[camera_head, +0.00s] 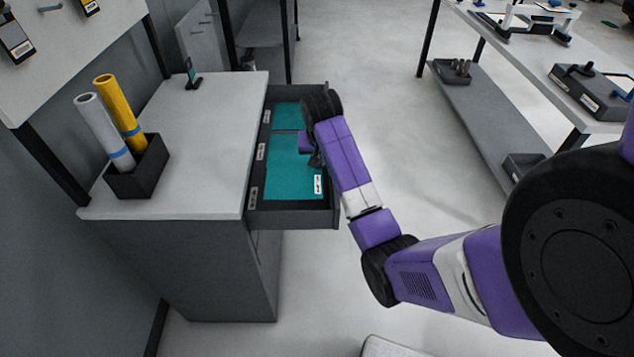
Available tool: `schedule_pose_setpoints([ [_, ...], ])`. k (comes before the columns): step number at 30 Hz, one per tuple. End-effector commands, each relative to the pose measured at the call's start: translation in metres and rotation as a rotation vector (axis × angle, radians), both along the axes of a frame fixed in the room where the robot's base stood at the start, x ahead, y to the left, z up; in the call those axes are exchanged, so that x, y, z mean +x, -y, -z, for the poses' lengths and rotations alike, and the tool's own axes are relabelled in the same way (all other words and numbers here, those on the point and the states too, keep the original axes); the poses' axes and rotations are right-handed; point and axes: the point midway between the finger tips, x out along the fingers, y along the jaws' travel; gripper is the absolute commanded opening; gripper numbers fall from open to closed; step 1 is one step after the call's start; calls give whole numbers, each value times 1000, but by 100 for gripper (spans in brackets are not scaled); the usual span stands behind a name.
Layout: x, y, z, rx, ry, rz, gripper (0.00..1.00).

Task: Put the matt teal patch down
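Teal sheets show inside the open drawer (290,219) of the grey cabinet. A smaller teal piece (285,116) is in the far part, and a larger teal piece (288,178) with a white label (318,184) is in the near part. I cannot tell which is the matt one. My gripper (312,158) is over the right side of the drawer, above or at the larger teal piece's far right. My wrist hides part of the drawer, and the fingers are too small and dark to show whether they are open or hold anything.
The cabinet top (205,150) is mostly clear. A black holder (138,168) with a white roll and a yellow roll stands on its left, and a small dark device (191,73) at the back. A workbench (520,60) with tools is at the right. Open floor lies between.

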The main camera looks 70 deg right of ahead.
Motion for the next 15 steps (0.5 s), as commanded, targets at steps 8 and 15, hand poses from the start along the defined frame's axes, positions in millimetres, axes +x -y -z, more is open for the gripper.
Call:
schedule_pose_setpoints([
  [8, -1, 0, 51, 2, -2, 0, 0],
  [15, -1, -1, 72, 2, -2, -1, 0],
])
